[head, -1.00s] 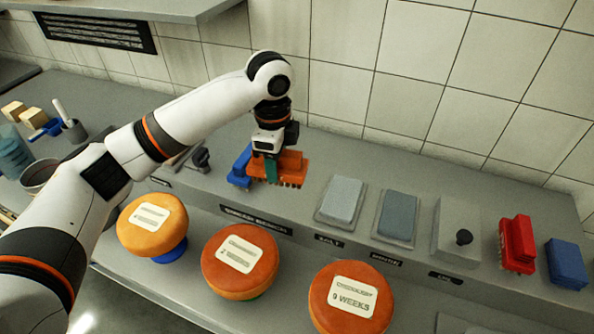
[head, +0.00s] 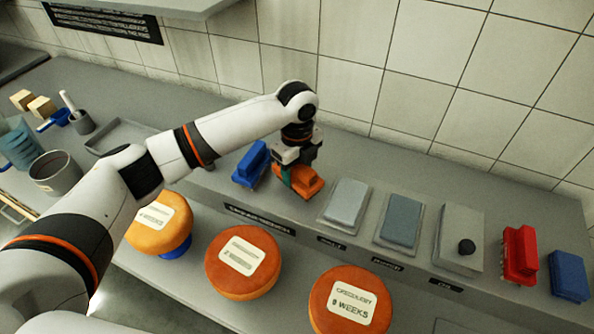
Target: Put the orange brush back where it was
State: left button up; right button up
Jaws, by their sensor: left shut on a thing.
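The orange brush (head: 308,184) is at the back of the grey shelf, between a blue brush (head: 251,163) on its left and a pale grey block on its right. My left gripper (head: 285,176) reaches down from above and is shut on the orange brush. The brush is at or very near the shelf surface; I cannot tell whether it touches. The arm and gripper hide part of the brush's left end. My right gripper is not in view.
A pale block (head: 347,199), a grey-blue block (head: 400,220), a grey box with a black knob (head: 460,240), a red brush (head: 520,255) and a blue block (head: 568,276) stand to the right. Orange cheese wheels (head: 243,262) stand in front, below the shelf. The tiled wall is behind.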

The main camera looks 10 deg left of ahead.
pick_arm(q)
jog(key=shift+f, duration=0.8)
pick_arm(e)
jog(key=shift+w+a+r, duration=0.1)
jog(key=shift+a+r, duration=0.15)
pick_arm(q)
jog(key=shift+f, duration=0.1)
jog(key=o, duration=1)
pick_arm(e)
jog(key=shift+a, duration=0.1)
pick_arm(q)
notch_tip(320, 180, up, 11)
jog(key=b, duration=0.3)
jog(key=shift+r, duration=0.6)
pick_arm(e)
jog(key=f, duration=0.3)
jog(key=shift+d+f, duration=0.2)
